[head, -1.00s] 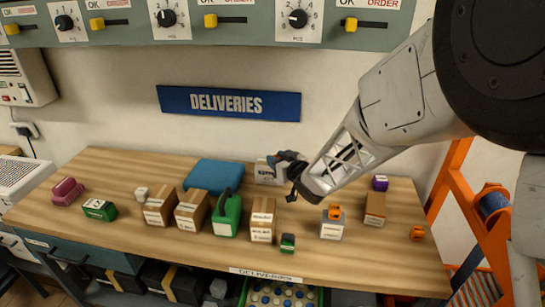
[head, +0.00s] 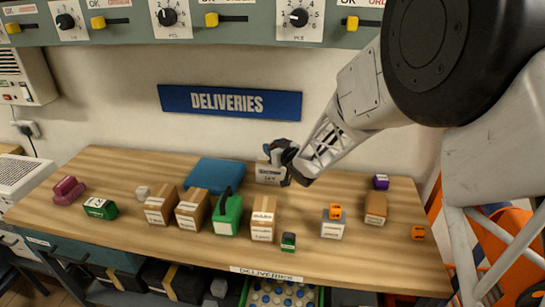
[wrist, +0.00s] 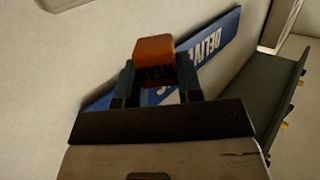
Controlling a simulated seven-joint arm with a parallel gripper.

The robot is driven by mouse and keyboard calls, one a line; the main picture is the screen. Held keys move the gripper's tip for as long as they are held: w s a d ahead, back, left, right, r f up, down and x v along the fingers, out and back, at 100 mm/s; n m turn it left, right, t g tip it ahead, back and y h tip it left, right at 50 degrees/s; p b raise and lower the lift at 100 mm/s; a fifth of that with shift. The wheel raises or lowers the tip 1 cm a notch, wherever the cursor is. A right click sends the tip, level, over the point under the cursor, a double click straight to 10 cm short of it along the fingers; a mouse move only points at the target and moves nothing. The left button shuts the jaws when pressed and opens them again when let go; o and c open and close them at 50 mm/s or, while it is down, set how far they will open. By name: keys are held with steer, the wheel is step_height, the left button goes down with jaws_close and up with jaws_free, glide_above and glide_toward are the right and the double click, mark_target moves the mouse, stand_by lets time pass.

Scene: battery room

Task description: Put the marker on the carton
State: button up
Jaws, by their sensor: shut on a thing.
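My gripper (head: 283,160) is at the back of the table, its fingers shut on an orange-red block with dark lettering (wrist: 153,62), seen between the fingertips in the wrist view. I cannot tell for sure that this block is the marker; in the head view the gripper hides it. A white box with a label (head: 267,174) stands at the back, just below and behind the gripper, partly covered by it. Several brown cartons stand on the table, among them one at the front middle (head: 263,220) and one at the right (head: 375,209).
A green container (head: 227,216), a blue case (head: 214,174) and a small green block (head: 288,242) stand nearby. An orange block (head: 335,212) sits on a grey box (head: 332,228); another orange block (head: 417,233) is at the right. The wall with the DELIVERIES sign (head: 230,102) is close behind.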

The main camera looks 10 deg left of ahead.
steer(key=shift+f, duration=1.75)
steer(key=shift+f, duration=0.15)
steer(key=o, duration=0.9)
steer(key=s+d+r, duration=0.3)
steer(key=r, duration=0.5)
steer(key=shift+s+d, duration=0.25)
steer(key=shift+s, duration=0.05)
